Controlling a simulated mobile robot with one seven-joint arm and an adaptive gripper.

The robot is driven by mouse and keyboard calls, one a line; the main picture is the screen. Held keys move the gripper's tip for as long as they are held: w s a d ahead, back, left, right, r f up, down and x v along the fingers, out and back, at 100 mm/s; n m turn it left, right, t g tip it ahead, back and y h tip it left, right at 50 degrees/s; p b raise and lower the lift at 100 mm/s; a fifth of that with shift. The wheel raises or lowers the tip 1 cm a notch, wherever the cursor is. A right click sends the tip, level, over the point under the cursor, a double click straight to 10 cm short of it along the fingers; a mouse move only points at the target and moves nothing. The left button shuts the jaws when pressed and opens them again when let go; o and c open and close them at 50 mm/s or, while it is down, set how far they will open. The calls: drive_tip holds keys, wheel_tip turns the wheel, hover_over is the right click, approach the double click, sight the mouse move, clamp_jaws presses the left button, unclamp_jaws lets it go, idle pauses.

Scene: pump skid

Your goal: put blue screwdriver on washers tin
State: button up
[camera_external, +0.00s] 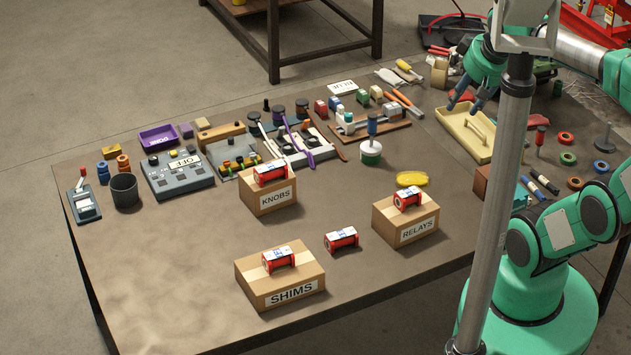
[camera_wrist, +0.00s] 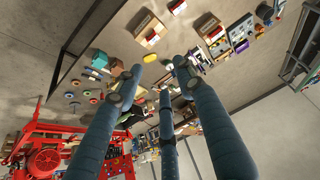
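A blue-handled tool, seemingly the blue screwdriver (camera_external: 372,123), stands upright at a round white and green tin (camera_external: 371,155) right of the table's middle. Its lower end meets the tin's white top; I cannot tell whether it rests on it or stands behind it. No washers label is readable on the tin. My gripper (camera_external: 466,98) is above the back right of the table, well apart from both. In the wrist view my gripper (camera_wrist: 157,80) has its three fingers spread with nothing between them. The tin (camera_wrist: 150,58) shows small beyond the fingertips.
Boxes marked KNOBS (camera_external: 268,198), RELAYS (camera_external: 406,222) and SHIMS (camera_external: 280,283) each carry a red cylinder. A yellow oval (camera_external: 412,179) lies near the tin. A cream tray (camera_external: 466,136) lies below my gripper. The table's front left is clear.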

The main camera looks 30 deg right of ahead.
drive_tip(key=s, duration=0.1)
drive_tip(key=s+f, duration=0.1)
drive_tip(key=shift+s+a+f, duration=0.1)
drive_tip(key=shift+s+f, duration=0.1)
drive_tip(key=shift+s, duration=0.15)
wheel_tip(320, 180, down, 12)
drive_tip(key=b, duration=1.1)
drive_tip(key=shift+r, duration=0.25)
idle(0.7)
